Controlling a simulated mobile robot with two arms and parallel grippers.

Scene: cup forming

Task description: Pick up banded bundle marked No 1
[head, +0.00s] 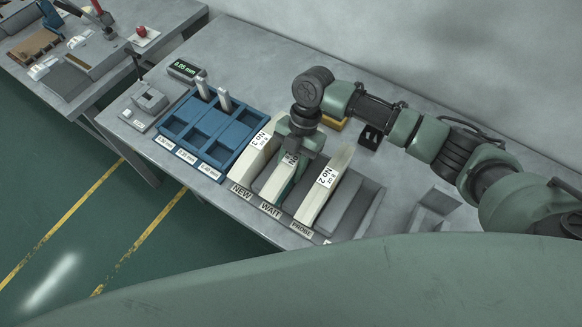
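Three long pale bundles lie side by side in marked lanes on the grey bench in the head view. The bundle labelled No 3 (252,158) lies in the NEW lane. The bundle labelled No 2 (322,190) lies in the PROBE lane. Between them, in the WAIT lane, is a third bundle with a white label (290,158); its number is mostly hidden by my gripper. My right gripper (297,160) points down over this middle bundle, with green finger parts beside it. Whether the fingers are closed on it cannot be told. My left gripper is not in view.
A blue compartment tray (212,135) stands left of the bundles, with two upright pale pieces at its back. A digital readout (186,70) and a small grey device (150,98) stand further left. An empty grey lane (345,208) lies right of No 2.

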